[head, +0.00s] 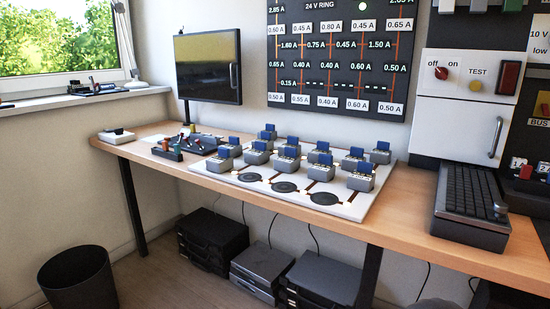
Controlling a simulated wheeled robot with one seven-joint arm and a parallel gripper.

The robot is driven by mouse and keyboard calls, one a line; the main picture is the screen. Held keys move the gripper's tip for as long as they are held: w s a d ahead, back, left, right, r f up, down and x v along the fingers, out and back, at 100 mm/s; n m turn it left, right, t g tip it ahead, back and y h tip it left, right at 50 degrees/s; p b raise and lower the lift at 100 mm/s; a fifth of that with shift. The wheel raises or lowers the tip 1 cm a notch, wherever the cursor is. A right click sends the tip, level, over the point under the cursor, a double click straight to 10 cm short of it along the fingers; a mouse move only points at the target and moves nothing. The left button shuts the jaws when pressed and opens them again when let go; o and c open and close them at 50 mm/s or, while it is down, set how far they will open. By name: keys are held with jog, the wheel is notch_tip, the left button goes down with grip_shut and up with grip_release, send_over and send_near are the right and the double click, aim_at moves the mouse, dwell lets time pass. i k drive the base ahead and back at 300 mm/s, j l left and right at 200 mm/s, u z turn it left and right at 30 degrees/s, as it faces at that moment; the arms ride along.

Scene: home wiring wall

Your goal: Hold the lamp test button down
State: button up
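The test button (475,86) is a small round yellow button under the printed word TEST. It sits on a white wall panel (440,112) at the right. To its left is a red knob (440,73) under the words off and on. To its right is a dark red rectangular part (508,77) in a dark frame. Nothing touches or covers the button. I cannot tell from here whether it is pressed in. My gripper is not in view.
A silver handle (495,138) sits below the button. A black ribbed device (470,200) stands on the wooden bench (408,235) beneath. A white board (345,208) with several grey blocks lies left. A bin (80,280) and black cases (212,240) are on the floor.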

aim_at(476, 85)
jog(key=z, duration=0.9)
jog(key=i+l+u, duration=0.15)
jog(key=l, duration=0.15)
jog(key=l+u, duration=0.1)
jog(key=l, duration=0.2)
